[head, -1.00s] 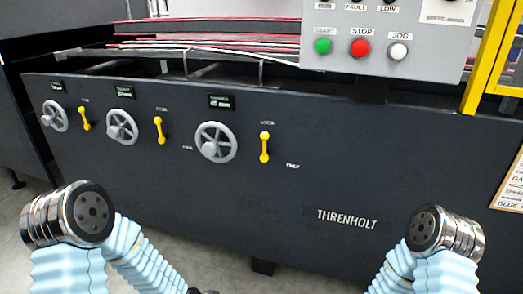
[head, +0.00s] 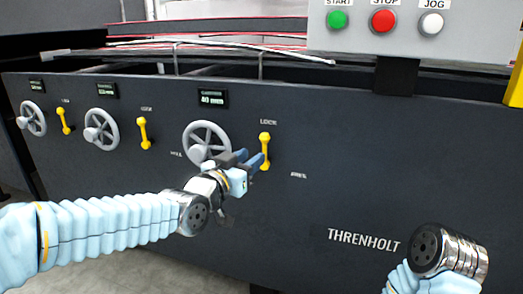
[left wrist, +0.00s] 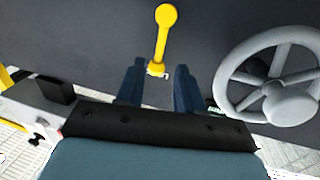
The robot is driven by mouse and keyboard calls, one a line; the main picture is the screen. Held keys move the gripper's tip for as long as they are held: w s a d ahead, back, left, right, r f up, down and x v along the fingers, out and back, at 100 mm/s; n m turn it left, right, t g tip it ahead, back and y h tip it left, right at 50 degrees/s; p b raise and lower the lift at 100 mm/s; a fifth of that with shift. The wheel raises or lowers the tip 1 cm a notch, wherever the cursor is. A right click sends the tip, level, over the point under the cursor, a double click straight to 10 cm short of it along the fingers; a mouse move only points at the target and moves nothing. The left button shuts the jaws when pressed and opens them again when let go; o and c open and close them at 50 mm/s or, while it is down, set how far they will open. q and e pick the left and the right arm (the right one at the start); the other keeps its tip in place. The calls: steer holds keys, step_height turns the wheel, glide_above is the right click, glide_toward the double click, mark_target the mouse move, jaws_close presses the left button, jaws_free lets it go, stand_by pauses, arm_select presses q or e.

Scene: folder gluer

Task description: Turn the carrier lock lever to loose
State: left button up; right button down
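The lock lever (head: 265,150) is yellow and stands upright on the dark panel, right of the rightmost handwheel, under a label reading LOCK. It also shows at the top middle of the left wrist view (left wrist: 163,38). My left gripper (head: 250,159) is at the lever's lower left in the head view, its dark blue fingers pointing towards it. In the left wrist view the fingers (left wrist: 159,76) are apart, with the lever's near end in line with the gap. I cannot tell whether they touch it. My right gripper is out of view.
A grey handwheel (head: 207,143) is close beside my left gripper, with a display (head: 212,99) above reading 40 mm. Two more handwheels and yellow levers are further left. A button box (head: 420,35) hangs above right.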

mark_target(265, 151)
arm_select(q)
steer(key=x, duration=0.6)
jaws_close()
